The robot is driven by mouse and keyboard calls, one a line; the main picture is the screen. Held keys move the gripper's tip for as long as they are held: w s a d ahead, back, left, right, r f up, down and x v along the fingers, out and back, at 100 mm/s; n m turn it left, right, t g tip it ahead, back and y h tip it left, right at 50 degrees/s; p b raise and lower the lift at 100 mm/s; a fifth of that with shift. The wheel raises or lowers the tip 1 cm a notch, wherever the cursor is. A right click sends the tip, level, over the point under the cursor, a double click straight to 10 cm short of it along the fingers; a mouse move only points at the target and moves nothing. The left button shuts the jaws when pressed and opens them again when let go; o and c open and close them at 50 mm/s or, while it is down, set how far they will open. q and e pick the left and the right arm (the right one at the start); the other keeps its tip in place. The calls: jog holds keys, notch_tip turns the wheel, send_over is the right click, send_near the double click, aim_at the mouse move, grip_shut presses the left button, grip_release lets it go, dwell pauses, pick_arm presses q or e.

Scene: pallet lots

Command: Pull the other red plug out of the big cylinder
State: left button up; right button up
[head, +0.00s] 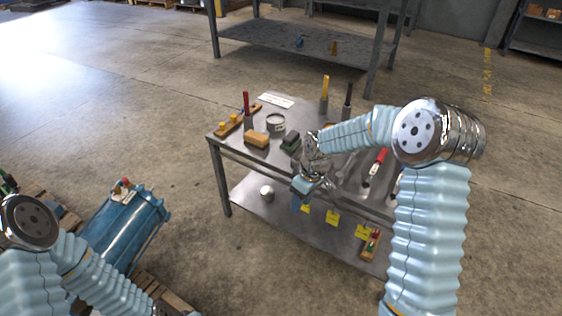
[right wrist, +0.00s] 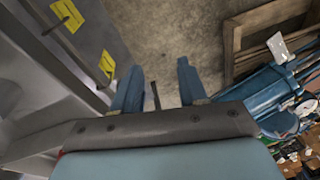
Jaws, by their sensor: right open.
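The big blue cylinder (head: 122,232) lies at the lower left of the head view on a wooden pallet. A small red plug (head: 126,182) shows at its upper end. The cylinder also shows at the right edge of the right wrist view (right wrist: 268,88), apart from the gripper. My right gripper (head: 302,188) is beside the front edge of the workbench, well to the right of the cylinder. In the right wrist view the fingers are apart with nothing gripped (right wrist: 158,92). My left arm reaches in at the lower left; its gripper is not clearly seen.
The metal workbench (head: 225,150) carries tools, a tin (head: 276,122) and blocks. Its lower shelf (head: 248,190) holds a small block with red and green pieces (head: 371,244). Yellow labels (head: 333,218) hang at its front. Bare floor lies between bench and cylinder.

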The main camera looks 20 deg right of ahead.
jog(key=s+a+f+m+y, duration=0.25)
jog(key=s+a+f, duration=0.55)
jog(key=f, duration=0.4)
jog(key=s+a+f+m, duration=0.2)
jog(key=s+f, duration=0.1)
jog(key=s, duration=0.4)
jog(key=s+a+f+m, duration=0.2)
jog(key=s+f+m, duration=0.1)
jog(key=s, duration=0.3)
jog(key=shift+s+a+f+m, duration=0.3)
jog(key=shift+s+f+m, duration=0.05)
jog(key=shift+h, duration=0.25)
